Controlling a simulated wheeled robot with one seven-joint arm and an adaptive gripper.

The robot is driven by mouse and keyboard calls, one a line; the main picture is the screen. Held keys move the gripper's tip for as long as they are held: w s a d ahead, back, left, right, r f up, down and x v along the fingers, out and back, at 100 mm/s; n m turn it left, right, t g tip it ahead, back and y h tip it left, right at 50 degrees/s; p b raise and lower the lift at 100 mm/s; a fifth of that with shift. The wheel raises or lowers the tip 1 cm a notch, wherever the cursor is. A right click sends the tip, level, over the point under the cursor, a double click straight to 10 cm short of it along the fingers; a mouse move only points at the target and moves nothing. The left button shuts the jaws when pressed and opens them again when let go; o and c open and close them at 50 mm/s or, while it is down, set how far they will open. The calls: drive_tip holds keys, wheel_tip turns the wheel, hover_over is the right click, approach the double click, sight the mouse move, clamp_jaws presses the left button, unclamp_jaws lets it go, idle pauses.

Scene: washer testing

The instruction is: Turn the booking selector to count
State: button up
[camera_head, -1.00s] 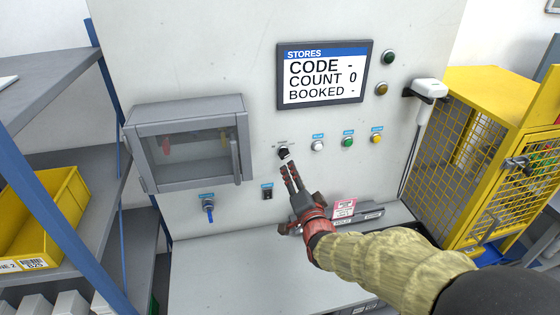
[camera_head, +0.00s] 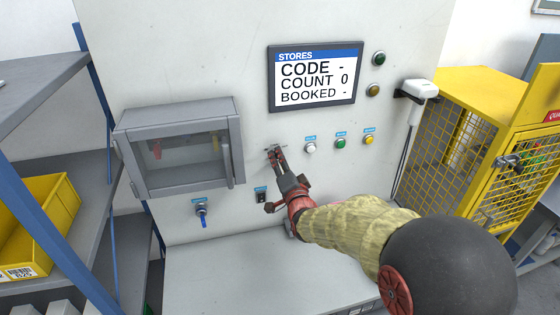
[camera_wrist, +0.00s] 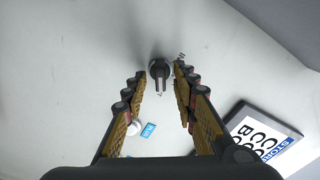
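The booking selector (camera_wrist: 160,72) is a small dark knob with a grey pointer bar on the pale panel. In the wrist view it sits between the fingertips of my gripper (camera_wrist: 159,78), with a visible gap on each side. My gripper is open and points at the panel. In the head view my gripper (camera_head: 275,155) covers the selector. The small markings around the knob are too small to read. The stores display (camera_head: 315,78) reads CODE -, COUNT 0, BOOKED -.
White (camera_head: 310,148), green (camera_head: 340,143) and yellow (camera_head: 369,140) buttons sit right of the selector. A grey clear-fronted box (camera_head: 185,150) is on the left, above a blue key-like switch (camera_head: 202,212). A yellow cage (camera_head: 480,140) stands right.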

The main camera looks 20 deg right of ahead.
drive_tip(key=shift+c, duration=0.4)
clamp_jaws()
drive_tip(key=shift+b, duration=0.3)
drive_tip(key=shift+a+n+b, duration=0.2)
drive_tip(key=shift+n+b, duration=5.5)
drive_tip(key=shift+n, duration=0.2)
drive_tip(key=shift+r, duration=0.1)
